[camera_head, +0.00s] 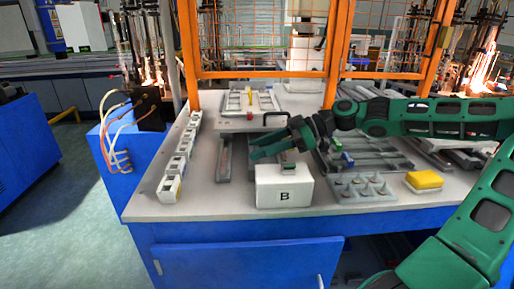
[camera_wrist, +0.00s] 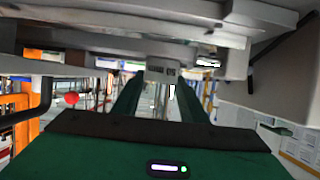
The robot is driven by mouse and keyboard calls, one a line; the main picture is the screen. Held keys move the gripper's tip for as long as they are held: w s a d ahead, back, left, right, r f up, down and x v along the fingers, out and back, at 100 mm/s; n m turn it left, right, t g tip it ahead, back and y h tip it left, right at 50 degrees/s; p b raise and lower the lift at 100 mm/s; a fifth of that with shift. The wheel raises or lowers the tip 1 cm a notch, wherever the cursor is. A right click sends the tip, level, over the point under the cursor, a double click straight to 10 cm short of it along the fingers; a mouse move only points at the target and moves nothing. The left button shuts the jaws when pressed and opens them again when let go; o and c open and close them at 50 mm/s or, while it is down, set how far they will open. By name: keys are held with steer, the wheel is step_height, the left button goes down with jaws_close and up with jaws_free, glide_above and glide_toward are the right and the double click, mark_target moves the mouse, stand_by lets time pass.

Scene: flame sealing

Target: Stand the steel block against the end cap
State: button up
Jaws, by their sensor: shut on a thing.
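My gripper (camera_head: 258,148) reaches in from the right in the head view, over the table behind the white box marked B. Its green fingers point left. In the wrist view, my gripper (camera_wrist: 160,98) is shut on a pale grey block (camera_wrist: 161,70) with dark markings, which looks like the steel block. In the head view the fingers mostly hide this block. A small grey piece (camera_head: 289,166) shows at the top of the white box, below my gripper; I cannot tell whether it touches the gripper. I cannot make out the end cap for certain.
A row of white units (camera_head: 171,187) lines the left edge. A pegged grey plate (camera_head: 362,188) and a yellow block (camera_head: 425,180) lie right. A tray (camera_head: 233,122) and orange frame (camera_head: 190,60) stand behind.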

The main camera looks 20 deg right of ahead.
steer(key=shift+f, duration=0.25)
stand_by(0.8)
steer(key=o, duration=1.5)
steer(key=shift+c, duration=0.2)
